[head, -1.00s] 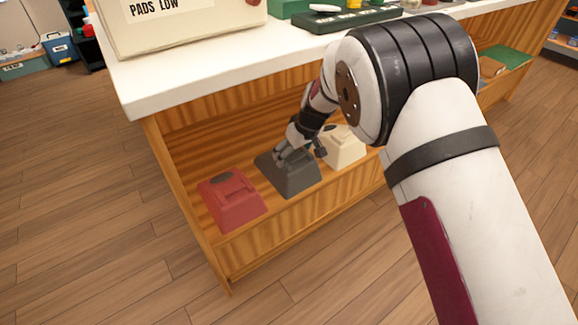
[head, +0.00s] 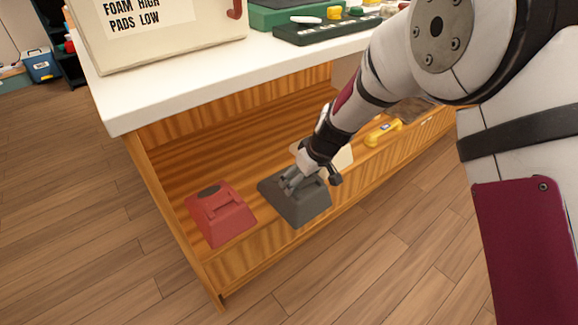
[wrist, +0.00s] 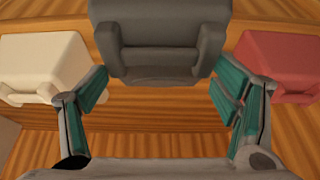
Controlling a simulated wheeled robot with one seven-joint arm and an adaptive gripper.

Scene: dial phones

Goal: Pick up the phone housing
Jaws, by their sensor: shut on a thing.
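The dark grey phone housing (head: 297,204) is at the front of the wooden shelf under the counter and overlaps the shelf's front edge in the head view. Whether it is clear of the shelf floor I cannot tell. My gripper (head: 290,182) reaches onto its top and is shut on it. In the wrist view the grey housing (wrist: 160,38) sits between the two teal-padded fingers of my gripper (wrist: 160,84). A red housing (head: 222,215) sits on the shelf to its left. A cream housing (head: 342,157) is behind my gripper, partly hidden.
The white countertop (head: 190,85) overhangs the shelf. A printed box (head: 150,35) and a dark green tray (head: 325,29) stand on it. A yellow handset (head: 383,132) lies further right on the shelf. The wooden floor in front is clear.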

